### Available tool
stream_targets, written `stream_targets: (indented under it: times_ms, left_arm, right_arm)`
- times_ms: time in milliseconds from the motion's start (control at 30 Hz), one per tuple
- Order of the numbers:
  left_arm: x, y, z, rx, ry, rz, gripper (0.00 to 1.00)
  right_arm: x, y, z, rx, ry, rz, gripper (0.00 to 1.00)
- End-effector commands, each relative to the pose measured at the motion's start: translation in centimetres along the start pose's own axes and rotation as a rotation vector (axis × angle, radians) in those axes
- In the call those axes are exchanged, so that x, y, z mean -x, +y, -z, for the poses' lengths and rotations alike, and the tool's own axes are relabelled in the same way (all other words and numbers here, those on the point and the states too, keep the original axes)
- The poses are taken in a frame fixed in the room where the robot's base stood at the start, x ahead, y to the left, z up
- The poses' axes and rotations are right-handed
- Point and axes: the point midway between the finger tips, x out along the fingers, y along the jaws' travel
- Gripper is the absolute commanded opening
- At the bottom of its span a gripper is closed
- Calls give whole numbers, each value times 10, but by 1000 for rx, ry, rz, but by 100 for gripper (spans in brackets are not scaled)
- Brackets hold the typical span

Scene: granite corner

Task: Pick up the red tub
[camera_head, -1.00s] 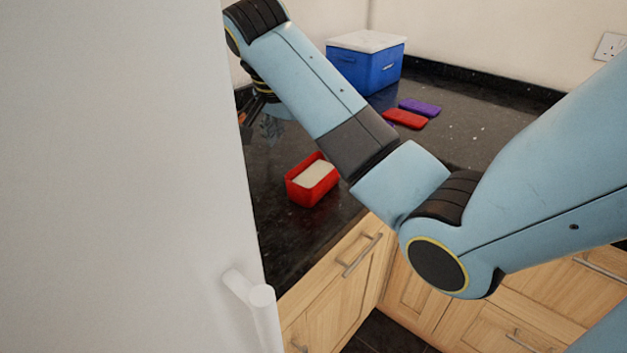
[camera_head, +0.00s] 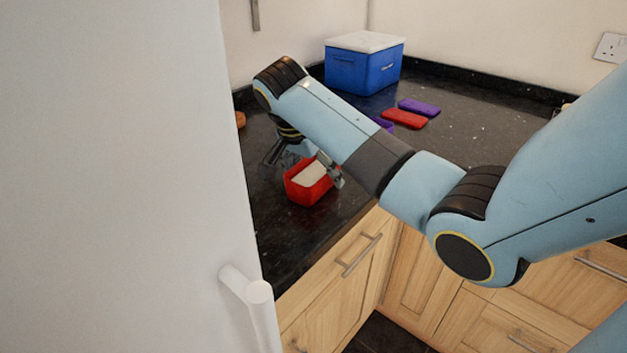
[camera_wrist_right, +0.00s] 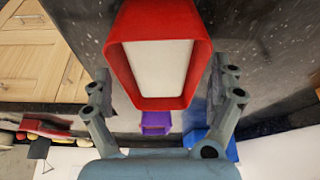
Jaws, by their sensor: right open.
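The red tub (camera_head: 301,192) stands upright on the dark granite counter near its front edge, filled with something pale. In the right wrist view the tub (camera_wrist_right: 118,62) is large, at top centre. My right gripper (camera_head: 303,164) is open and empty, close to the tub at its far side. One finger shows left of the tub and the other beside its right edge, partly covering it. In the wrist view the two fingers (camera_wrist_right: 167,92) are spread on either side of the tub's near end. I cannot tell whether they touch it. My left gripper is not in view.
A blue box (camera_head: 362,72) with a pale lid stands at the back. A red lid (camera_head: 404,118) and a purple lid (camera_head: 419,107) lie flat on the counter. A purple thing (camera_head: 381,123) is partly hidden by my arm. A tall white door (camera_head: 115,180) blocks the left side.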

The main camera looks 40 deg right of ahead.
Motion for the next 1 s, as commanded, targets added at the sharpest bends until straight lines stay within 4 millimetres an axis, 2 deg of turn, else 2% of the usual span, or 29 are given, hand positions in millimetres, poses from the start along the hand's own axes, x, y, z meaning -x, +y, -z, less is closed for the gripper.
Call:
stream_targets:
  times_ms: [933, 1000]
  left_arm:
    - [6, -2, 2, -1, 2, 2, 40]
    - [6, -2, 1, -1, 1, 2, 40]
  right_arm:
    - [-4, 0, -2, 1, 0, 0, 92]
    - [-4, 0, -2, 1, 0, 0, 86]
